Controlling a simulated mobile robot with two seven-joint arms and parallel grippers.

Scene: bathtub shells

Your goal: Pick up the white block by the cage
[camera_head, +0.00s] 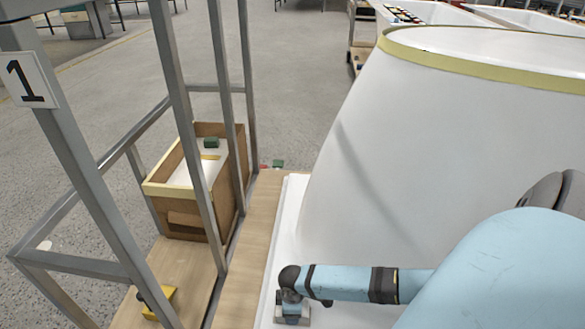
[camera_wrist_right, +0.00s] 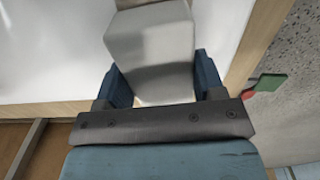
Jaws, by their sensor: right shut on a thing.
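The white block (camera_wrist_right: 150,50) shows in the right wrist view as a greyish-white piece with a pale top face. My right gripper (camera_wrist_right: 163,82) has its two dark blue fingers on either side of the block and is shut on it. In the head view my right gripper (camera_head: 291,308) points down at the near left corner of the white shell's flange, with a little of the block (camera_head: 304,315) showing beside it. I cannot tell whether the block touches the flange. The cage (camera_head: 180,85) is a grey metal frame at the left. My left gripper is not in view.
The large white shell (camera_head: 400,150) with a yellow rim fills the right side. A wooden box (camera_head: 243,160) stands beside the cage posts. A yellow item (camera_head: 160,300) lies at the front left. A green piece (camera_wrist_right: 272,82) lies past the wooden edge.

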